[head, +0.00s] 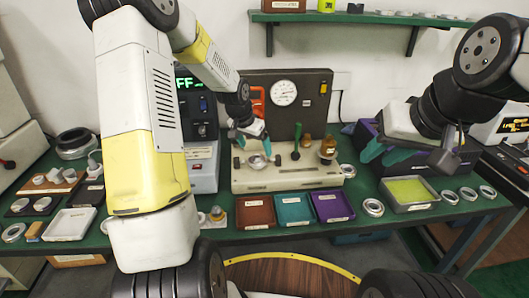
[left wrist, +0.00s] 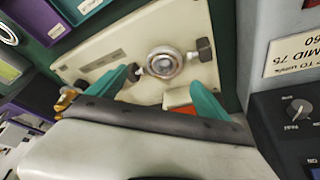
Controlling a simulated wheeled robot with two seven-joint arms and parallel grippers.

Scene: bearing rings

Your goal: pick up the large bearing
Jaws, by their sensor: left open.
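A metal bearing ring (head: 258,161) sits on the beige test stand (head: 285,180), between two dark clamp blocks. In the left wrist view the bearing (left wrist: 165,62) shows as a silver ring with a pale centre. My left gripper (head: 250,138) is open and empty just above and behind it. In the left wrist view the teal fingertips (left wrist: 163,78) lie apart on either side of the bearing's near edge, not visibly touching it. My right gripper (head: 383,155) is open and empty in front of the purple bin. Which ring is the large one is not clear.
More rings lie on the green table: one (head: 373,207) at the front, several at right, and a dark stacked pair (head: 75,142) at the left back. Brown (head: 255,211), teal (head: 294,209) and purple (head: 333,206) trays stand before the stand. A gauge panel (head: 284,92) rises behind it.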

